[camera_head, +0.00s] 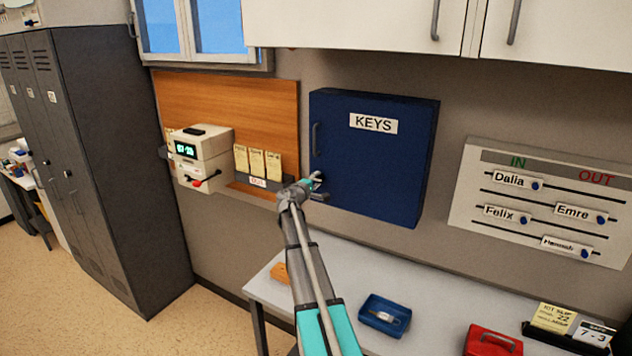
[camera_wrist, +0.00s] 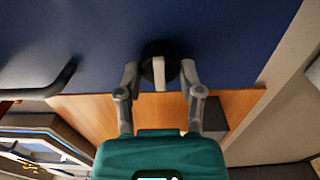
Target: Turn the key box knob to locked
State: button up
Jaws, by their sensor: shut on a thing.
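The blue key box (camera_head: 372,160), labelled KEYS, hangs shut on the wall in the head view. My gripper (camera_head: 317,184) is at the lower left of its front. In the wrist view the knob (camera_wrist: 159,68) is a dark round disc with a pale raised bar running up and down in the picture. The two fingers of my gripper (camera_wrist: 160,75) are on either side of the knob, shut on it. The knob is mostly hidden by my gripper in the head view. No lock marking can be read.
The box's dark handle (camera_head: 315,139) is above my gripper and also shows in the wrist view (camera_wrist: 40,90). A time clock (camera_head: 203,155) and card rack are at left. A table (camera_head: 345,262) below holds a blue tray (camera_head: 384,316) and a red box (camera_head: 492,341).

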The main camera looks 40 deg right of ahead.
dwell(0.3)
jog(key=o, duration=1.1)
jog(key=shift+o, duration=0.2)
jog(key=shift+a, duration=0.1)
jog(key=v, duration=1.1)
jog(key=shift+s+a, duration=0.2)
jog(key=shift+a, duration=0.15)
jog(key=s+a+f+m+g+y, duration=0.1)
jog(key=s+a+f+y, duration=0.4)
jog(key=a, duration=0.8)
jog(key=s+a+f+m+g+y+b, duration=0.1)
jog(key=s+a+f+y, duration=0.5)
jog(key=s+a, duration=0.6)
jog(key=s+a+f+m+g+y, duration=0.2)
jog(key=s+a+f+g+y, duration=0.2)
jog(key=s+a+f, duration=0.5)
jog(key=a+y, duration=0.1)
jog(key=a, duration=0.4)
jog(key=shift+a+m+g+y, duration=0.3)
jog(key=shift+a+g, duration=0.1)
